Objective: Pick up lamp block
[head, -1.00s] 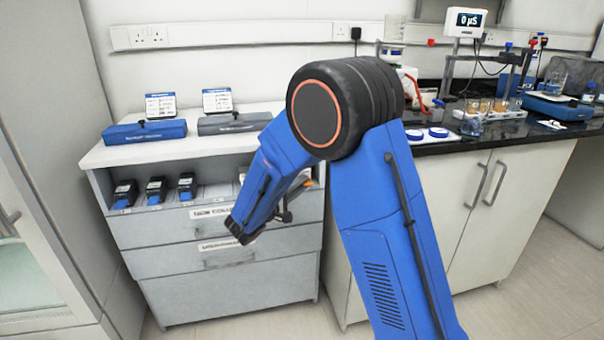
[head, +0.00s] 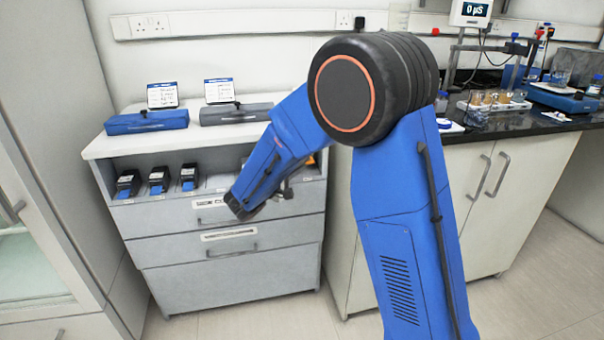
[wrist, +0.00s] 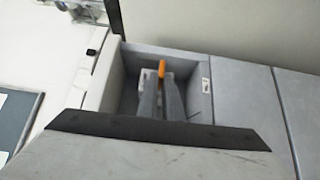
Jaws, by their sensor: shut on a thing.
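My gripper (wrist: 162,88) shows in the wrist view as two grey fingers reaching into an open-topped grey compartment. An upright orange piece (wrist: 162,69) stands between the fingertips, with a pale grey part beside it; I take this as the lamp block. The fingers are shut on it. In the head view my blue arm hides most of the gripper, and a bit of the orange piece (head: 312,160) shows just right of the forearm, by the cabinet's shelf opening.
The grey cabinet (head: 235,262) has drawers below an open shelf. Several black-and-blue devices (head: 158,181) stand on that shelf at left. A blue case (head: 146,122) and a grey case (head: 236,113) lie on top. A dark counter (head: 520,124) with lab gear is at right.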

